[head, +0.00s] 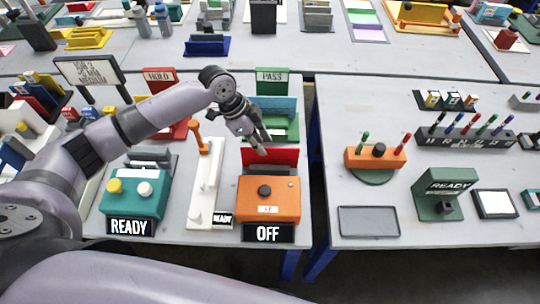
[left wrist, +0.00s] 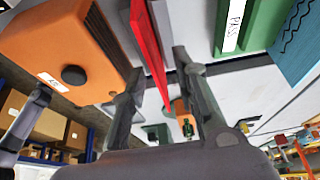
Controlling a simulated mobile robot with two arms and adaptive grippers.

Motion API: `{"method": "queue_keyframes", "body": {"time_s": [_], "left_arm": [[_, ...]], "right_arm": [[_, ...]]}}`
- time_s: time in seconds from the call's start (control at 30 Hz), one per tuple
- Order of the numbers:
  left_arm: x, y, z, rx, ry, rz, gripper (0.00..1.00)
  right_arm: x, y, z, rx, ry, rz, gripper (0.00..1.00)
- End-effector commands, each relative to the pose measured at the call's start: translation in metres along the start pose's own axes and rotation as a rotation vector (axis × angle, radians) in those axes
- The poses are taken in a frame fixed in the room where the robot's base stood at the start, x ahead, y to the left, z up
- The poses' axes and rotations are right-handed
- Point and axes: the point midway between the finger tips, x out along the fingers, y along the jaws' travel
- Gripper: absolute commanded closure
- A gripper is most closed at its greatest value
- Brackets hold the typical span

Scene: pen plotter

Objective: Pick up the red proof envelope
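The red envelope (head: 287,156) stands upright, as a thin red panel, just behind the orange machine (head: 268,205) with the OFF sign. In the left wrist view it is a narrow red strip (left wrist: 148,40) seen nearly edge-on. My left gripper (head: 262,146) is at the envelope's upper left edge. In the left wrist view its two fingers are apart, with the red strip running between them in the picture. I cannot tell whether either finger touches it. The orange machine (left wrist: 60,45) is close beside the left finger. My right gripper is in neither view.
Behind the envelope is the green PASS rack (head: 272,80) with a teal item; the HOLD rack (head: 160,76) is to its left. A white stand with an orange lever (head: 207,165) and a teal READY machine (head: 135,190) are left. A gap separates this table from the right one.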

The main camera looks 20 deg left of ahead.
Motion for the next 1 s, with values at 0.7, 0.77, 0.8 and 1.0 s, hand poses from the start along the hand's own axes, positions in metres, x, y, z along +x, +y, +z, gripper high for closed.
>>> {"method": "queue_keyframes", "body": {"time_s": [0.7,0.77,0.8,1.0], "left_arm": [[0.051,0.007,-0.008,0.001,-0.001,0.001,0.76],[0.051,0.007,-0.008,0.001,-0.001,0.001,0.80],[0.051,0.007,-0.008,0.001,-0.001,0.001,0.82],[0.051,0.007,-0.008,0.000,-0.001,0.001,0.96]], "right_arm": [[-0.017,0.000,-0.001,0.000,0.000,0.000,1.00],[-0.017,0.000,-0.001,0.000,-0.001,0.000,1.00],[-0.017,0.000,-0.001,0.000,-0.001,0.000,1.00],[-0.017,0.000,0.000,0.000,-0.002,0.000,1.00]]}}
